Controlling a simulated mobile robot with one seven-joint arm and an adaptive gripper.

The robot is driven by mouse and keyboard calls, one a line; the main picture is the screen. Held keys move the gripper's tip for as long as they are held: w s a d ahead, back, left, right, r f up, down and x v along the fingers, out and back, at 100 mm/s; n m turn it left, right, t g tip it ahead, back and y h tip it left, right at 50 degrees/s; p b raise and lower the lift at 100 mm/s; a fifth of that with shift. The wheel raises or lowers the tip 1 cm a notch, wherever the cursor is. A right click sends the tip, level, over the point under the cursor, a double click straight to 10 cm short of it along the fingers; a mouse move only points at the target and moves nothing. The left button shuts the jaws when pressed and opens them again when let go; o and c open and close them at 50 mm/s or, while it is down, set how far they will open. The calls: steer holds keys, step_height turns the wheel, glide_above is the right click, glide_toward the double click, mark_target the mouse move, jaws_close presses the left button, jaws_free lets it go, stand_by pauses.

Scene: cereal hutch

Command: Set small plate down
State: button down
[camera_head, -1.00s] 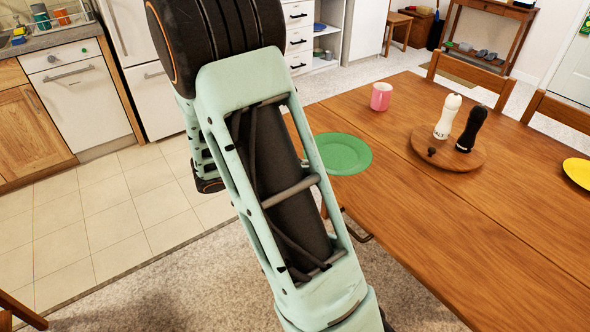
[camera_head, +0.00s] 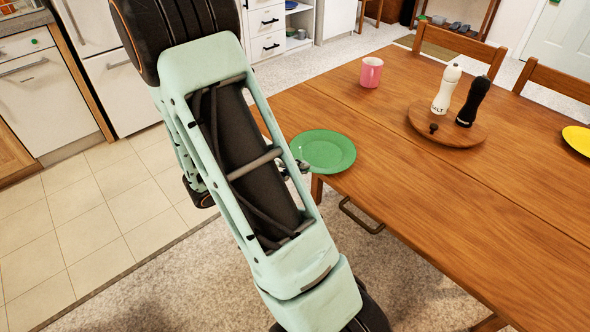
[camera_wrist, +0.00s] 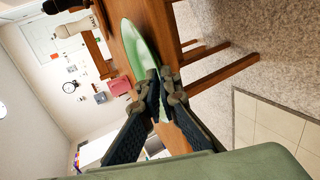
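The small plate is a green round plate (camera_head: 325,151) at the near left edge of the wooden table (camera_head: 440,190). In the wrist view the plate (camera_wrist: 139,48) is seen at a slant, with its rim between the fingertips. My gripper (camera_wrist: 161,84) is shut on that rim. In the head view my arm hides most of the gripper; only a bit of it (camera_head: 301,166) shows at the plate's left rim. The plate looks about level. I cannot tell whether it touches the tabletop or hovers just above it.
A pink mug (camera_head: 371,73) stands behind the plate. A round wooden board (camera_head: 447,130) holds a white salt mill (camera_head: 446,90) and a black mill (camera_head: 473,102). A yellow plate (camera_head: 578,139) lies at the far right. The near middle of the table is clear.

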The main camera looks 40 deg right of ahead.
steer(key=shift+f, duration=0.1)
steer(key=c, duration=2.2)
jaws_free()
steer(key=shift+o, duration=0.2)
